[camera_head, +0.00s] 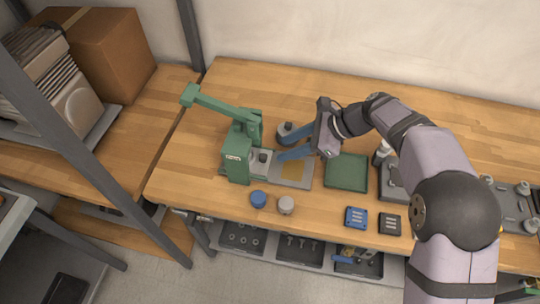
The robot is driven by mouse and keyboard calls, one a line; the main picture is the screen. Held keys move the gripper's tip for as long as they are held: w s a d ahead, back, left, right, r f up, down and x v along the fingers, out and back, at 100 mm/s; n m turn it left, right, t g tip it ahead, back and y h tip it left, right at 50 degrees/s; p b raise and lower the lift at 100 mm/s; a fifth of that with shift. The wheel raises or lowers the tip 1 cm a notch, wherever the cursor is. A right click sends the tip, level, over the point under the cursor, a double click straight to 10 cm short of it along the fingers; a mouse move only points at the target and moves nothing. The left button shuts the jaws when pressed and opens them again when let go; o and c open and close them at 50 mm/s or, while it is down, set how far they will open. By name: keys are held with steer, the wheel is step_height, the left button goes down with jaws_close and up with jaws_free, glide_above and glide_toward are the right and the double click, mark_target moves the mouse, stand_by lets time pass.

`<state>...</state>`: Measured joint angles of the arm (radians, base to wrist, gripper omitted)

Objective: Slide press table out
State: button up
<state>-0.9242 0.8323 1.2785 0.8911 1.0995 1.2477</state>
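A green press (237,153) with a long lever arm (222,106) stands on the wooden bench. At its right foot is a light grey block (259,168) with a dark knob (263,156), which looks like the press table. A flat grey plate (303,181) with a yellow patch extends to the right of it. My gripper (281,145) reaches in from the right with its two blue fingers apart and nothing visible between them. The lower fingertip is close to the grey block and knob; I cannot tell if it touches.
A grey round part (283,128) sits by the upper finger. A blue cap (258,199), a grey cap (286,205), a blue block (356,217) and a dark block (390,222) stand along the front edge.

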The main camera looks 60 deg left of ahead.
mark_target(263, 156)
steer(key=shift+r+p+x, duration=0.2)
steer(key=shift+p+x, duration=0.9)
steer(key=shift+x, duration=2.75)
steer(key=shift+s+a, duration=0.15)
jaws_close()
